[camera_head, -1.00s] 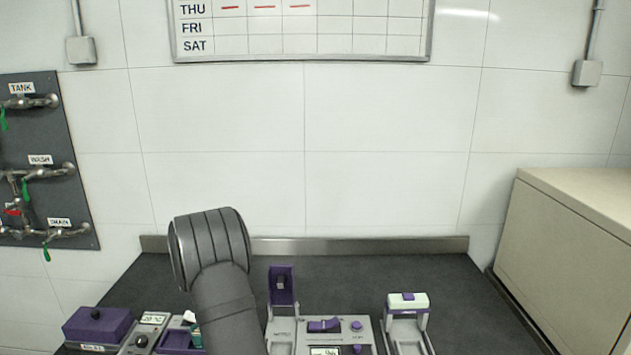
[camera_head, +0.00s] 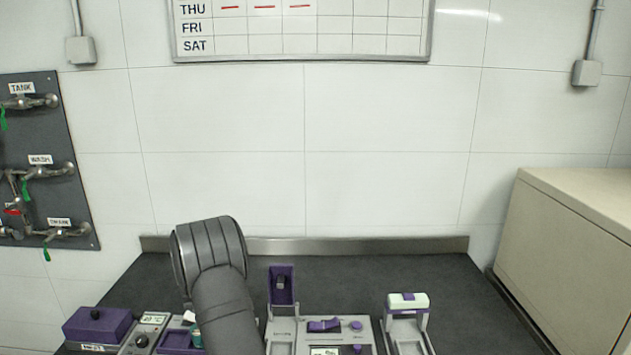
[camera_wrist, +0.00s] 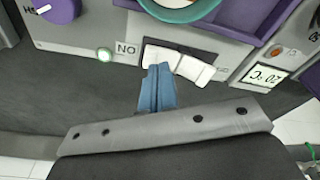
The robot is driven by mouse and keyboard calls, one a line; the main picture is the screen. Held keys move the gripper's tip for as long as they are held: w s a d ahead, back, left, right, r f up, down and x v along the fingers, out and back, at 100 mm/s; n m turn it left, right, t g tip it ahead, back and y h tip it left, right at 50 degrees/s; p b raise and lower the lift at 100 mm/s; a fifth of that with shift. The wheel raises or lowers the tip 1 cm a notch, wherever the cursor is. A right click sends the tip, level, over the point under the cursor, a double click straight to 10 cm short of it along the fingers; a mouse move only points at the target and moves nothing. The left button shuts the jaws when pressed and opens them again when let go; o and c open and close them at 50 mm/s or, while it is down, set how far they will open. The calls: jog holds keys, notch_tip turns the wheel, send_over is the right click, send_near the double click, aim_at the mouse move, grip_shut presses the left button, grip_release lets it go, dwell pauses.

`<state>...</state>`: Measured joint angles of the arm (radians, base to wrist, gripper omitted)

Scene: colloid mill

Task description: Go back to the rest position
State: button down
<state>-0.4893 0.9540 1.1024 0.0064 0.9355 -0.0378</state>
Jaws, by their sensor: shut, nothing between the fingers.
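My gripper (camera_wrist: 157,92) shows in the wrist view as a pair of blue-grey fingers closed together with nothing between them. The fingertips appear in front of a white rocker switch (camera_wrist: 180,62) beside a "NO" label on a grey machine panel (camera_wrist: 225,50). I cannot tell whether they touch it. In the head view my gripper is out of sight; only my dark grey arm (camera_head: 215,270) shows, bent over the left middle of the bench.
On the dark bench (camera_head: 380,270) stand a purple box (camera_head: 97,325), a grey control unit with an open purple lid (camera_head: 282,285), and a white-topped clamp device (camera_head: 408,302). A beige cabinet (camera_head: 570,240) bounds the right. The back of the bench is clear.

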notch_tip(320, 180, up, 6)
jog(key=shift+f, duration=0.1)
jog(key=shift+s, duration=0.1)
notch_tip(320, 180, down, 5)
jog(key=shift+f, duration=0.35)
notch_tip(320, 180, up, 9)
